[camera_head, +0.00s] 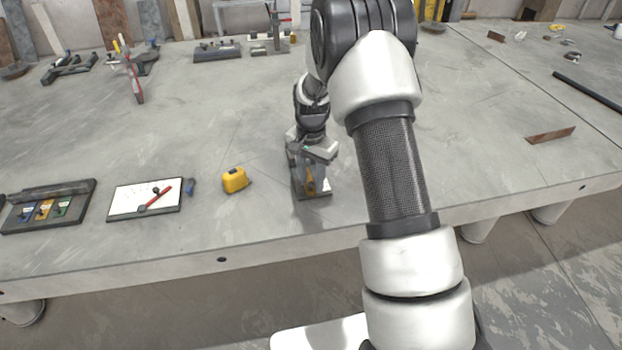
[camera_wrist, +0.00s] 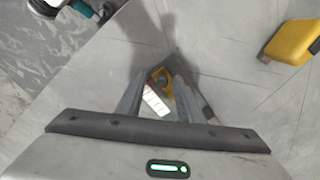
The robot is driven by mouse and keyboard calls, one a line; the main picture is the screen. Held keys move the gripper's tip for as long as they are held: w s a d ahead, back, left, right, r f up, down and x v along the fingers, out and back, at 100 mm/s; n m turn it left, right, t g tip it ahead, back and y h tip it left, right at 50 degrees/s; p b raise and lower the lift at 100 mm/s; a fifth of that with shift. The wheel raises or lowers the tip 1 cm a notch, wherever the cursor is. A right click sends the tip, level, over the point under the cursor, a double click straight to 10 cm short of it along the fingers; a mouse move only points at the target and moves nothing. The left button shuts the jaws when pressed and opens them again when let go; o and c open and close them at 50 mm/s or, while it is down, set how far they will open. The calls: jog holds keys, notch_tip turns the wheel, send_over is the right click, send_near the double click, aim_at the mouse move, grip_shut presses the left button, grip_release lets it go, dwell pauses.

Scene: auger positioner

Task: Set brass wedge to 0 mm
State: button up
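The positioner (camera_head: 313,193) is a small grey device near the table's front edge, under my gripper. Its brass wedge (camera_head: 310,184) shows as a yellow patch on it; the wedge also shows partly in the wrist view (camera_wrist: 163,79). A white scale plate (camera_wrist: 156,101) lies between my fingers in the wrist view; its marks are too small to read. My gripper (camera_wrist: 160,85) points down over the device, its two fingers apart on either side of the wedge and scale. I cannot tell whether a finger touches the wedge. My fingers and palm hide much of the device.
A yellow tape measure (camera_head: 235,180) lies left of the device. A whiteboard with a red marker (camera_head: 146,196) and a dark tray (camera_head: 48,207) lie further left. Tools line the back. The table's front edge is close; the table right of my arm is mostly clear.

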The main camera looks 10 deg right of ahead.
jog(key=shift+r, duration=0.1)
notch_tip(320, 180, up, 17)
jog(key=p, duration=0.1)
jog(key=shift+r+p, duration=0.15)
jog(key=shift+p, duration=0.15)
jog(key=s+r+n+t+p, duration=0.4)
jog(key=s+r+n+p, duration=0.25)
jog(key=s+r, duration=1.45)
jog(key=s+r+n+t+p, duration=0.1)
jog(key=s+r+n+p, duration=0.1)
jog(key=s, duration=0.6)
jog(key=shift+s+t+p, duration=0.3)
jog(key=shift+s+p, duration=0.1)
jog(key=shift+p, duration=0.15)
jog(key=shift+a+n, duration=0.1)
jog(key=shift+n, duration=0.15)
